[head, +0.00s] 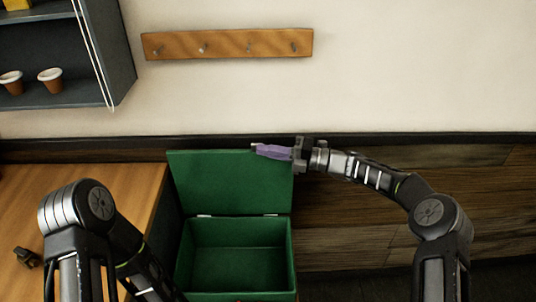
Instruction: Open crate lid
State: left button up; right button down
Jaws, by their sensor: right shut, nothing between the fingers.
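The green crate (236,296) stands on the floor below the wall, and its inside looks empty. Its green lid (222,185) is open and stands up at the back, with two hinges along the crate's rear edge. My right gripper (258,149) comes in from the right with its purple fingers shut and empty. The fingers overlap the top right edge of the lid; I cannot tell if they touch it.
A grey shelf (118,65) with cups hangs at upper left. A peg rack (228,44) is on the wall. Floor right of the crate looks clear.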

pick_arm(q)
jog(key=shift+w, duration=0.3)
pick_arm(e)
jog(key=shift+w+m, duration=0.3)
jog(key=shift+w, duration=0.4)
